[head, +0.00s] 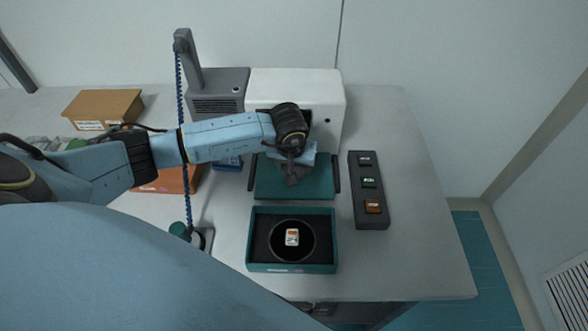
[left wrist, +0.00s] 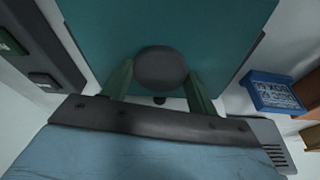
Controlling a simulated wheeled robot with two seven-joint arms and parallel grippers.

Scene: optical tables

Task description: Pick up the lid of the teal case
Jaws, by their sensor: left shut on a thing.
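The teal lid (head: 318,187) is a flat panel behind the open teal case (head: 251,243) and in front of a white instrument. My left gripper (head: 292,178) is over the lid, pointing down. In the left wrist view its two fingers (left wrist: 160,82) are on either side of the round dark grey knob (left wrist: 160,66) on the lid (left wrist: 220,30), shut on it. I cannot tell whether the lid is resting or raised. The case holds a small white and orange item (head: 292,237) in a round dark recess. My right gripper is not in view.
The white instrument (head: 325,95) stands close behind the lid. A dark box with several buttons (head: 367,215) is at the right. A blue box (left wrist: 272,92), an orange bin (head: 172,182) and a cardboard box (head: 105,107) are at the left. The table's right side (head: 425,240) is clear.

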